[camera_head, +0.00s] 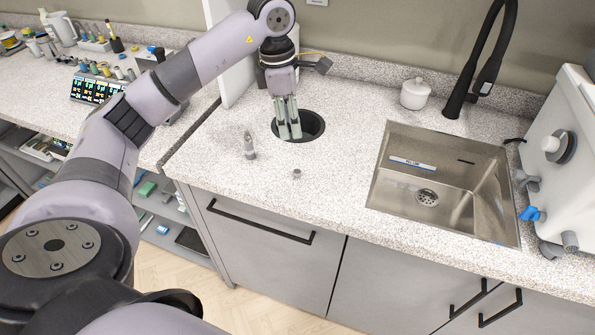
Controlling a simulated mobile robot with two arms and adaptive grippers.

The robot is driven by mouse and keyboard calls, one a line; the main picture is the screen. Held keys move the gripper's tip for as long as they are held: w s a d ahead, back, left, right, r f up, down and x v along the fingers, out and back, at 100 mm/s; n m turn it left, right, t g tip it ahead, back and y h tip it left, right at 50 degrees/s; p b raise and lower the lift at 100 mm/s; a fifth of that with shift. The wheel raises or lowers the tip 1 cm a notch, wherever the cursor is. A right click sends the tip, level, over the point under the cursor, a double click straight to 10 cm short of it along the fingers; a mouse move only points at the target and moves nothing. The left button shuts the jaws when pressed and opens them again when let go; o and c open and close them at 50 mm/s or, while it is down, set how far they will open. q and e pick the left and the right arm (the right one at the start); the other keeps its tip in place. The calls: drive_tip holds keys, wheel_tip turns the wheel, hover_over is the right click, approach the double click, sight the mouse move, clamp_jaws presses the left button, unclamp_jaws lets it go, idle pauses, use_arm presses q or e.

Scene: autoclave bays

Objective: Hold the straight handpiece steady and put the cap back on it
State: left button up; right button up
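The straight handpiece (249,147) is a small grey piece standing upright on the speckled counter, left of the round hole. A small grey cylinder, which looks like the cap (297,174), sits apart from it on the counter, to the right and closer to the front edge. My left gripper (290,136) points down in front of the dark round hole, right of the handpiece and behind the cap. It touches neither. Its fingers look close together, but the angle hides how far they are parted. No object shows between them. My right gripper is not in view.
A round hole (312,125) opens in the counter behind the gripper. A steel sink (390,195) lies to the right, with a black tap (455,105) and a white lidded jar (415,94) behind. A white machine (568,150) stands far right. The counter around the cap is clear.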

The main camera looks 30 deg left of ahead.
use_arm(q)
drive_tip(key=p, duration=0.2)
hover_over(297, 171)
drive_tip(key=f, duration=0.8)
drive_tip(key=shift+s+a+f, duration=0.1)
drive_tip(key=shift+a+f, duration=0.1)
drive_tip(key=shift+a, duration=0.1)
drive_tip(key=shift+f, duration=0.55)
drive_tip(key=f+p, duration=0.2)
drive_tip(key=f, duration=0.2)
drive_tip(key=shift+d+f+p, duration=0.25)
drive_tip(key=shift+f+p, duration=0.05)
drive_tip(key=shift+p, duration=0.1)
drive_tip(key=shift+f, duration=0.3)
drive_tip(key=c, duration=0.9)
drive_tip(key=shift+o, duration=0.2)
drive_tip(key=shift+r, duration=0.1)
